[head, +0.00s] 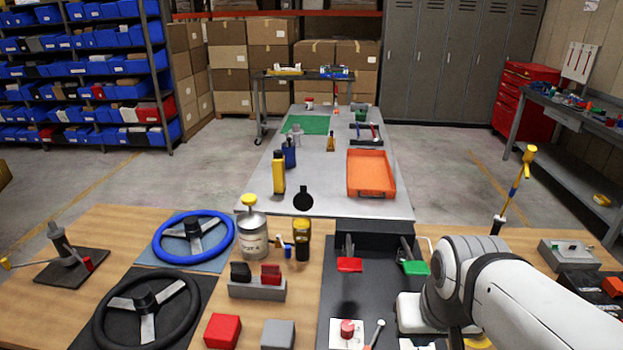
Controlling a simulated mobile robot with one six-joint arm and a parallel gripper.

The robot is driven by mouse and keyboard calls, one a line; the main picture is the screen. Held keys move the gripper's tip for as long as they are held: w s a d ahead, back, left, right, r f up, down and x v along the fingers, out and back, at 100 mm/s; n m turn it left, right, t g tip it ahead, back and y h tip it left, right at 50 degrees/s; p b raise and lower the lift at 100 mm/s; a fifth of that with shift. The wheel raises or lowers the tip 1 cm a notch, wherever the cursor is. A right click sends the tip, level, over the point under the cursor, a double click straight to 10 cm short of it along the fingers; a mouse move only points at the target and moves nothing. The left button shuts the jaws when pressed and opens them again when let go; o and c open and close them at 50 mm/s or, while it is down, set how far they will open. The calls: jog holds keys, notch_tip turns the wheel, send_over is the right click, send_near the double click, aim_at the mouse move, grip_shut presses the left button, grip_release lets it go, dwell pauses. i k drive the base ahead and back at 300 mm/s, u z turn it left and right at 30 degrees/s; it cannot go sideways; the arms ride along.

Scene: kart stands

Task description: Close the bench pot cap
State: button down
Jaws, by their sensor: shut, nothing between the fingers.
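A small dark pot (301,248) with a yellow upper part stands upright on the wooden bench, left of the black mat. A round black cap (303,197) shows upright above it, raised off the pot's mouth, so the pot looks open. Whether a hinge joins the two is too small to tell. My white arm comes in at the lower right, and my gripper is outside the view.
Close to the pot are a grey holder (257,289) with black and red pieces, a blue steering wheel (193,237) and red and green pedals (349,265) (415,267). Behind is a grey table with an orange tray (371,174) and a yellow bottle (279,177).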

aim_at(302, 201)
jog(key=z, duration=1.75)
jog(key=k, duration=1.15)
jog(key=u, duration=1.6)
jog(key=i, duration=1)
jog(key=u, duration=0.05)
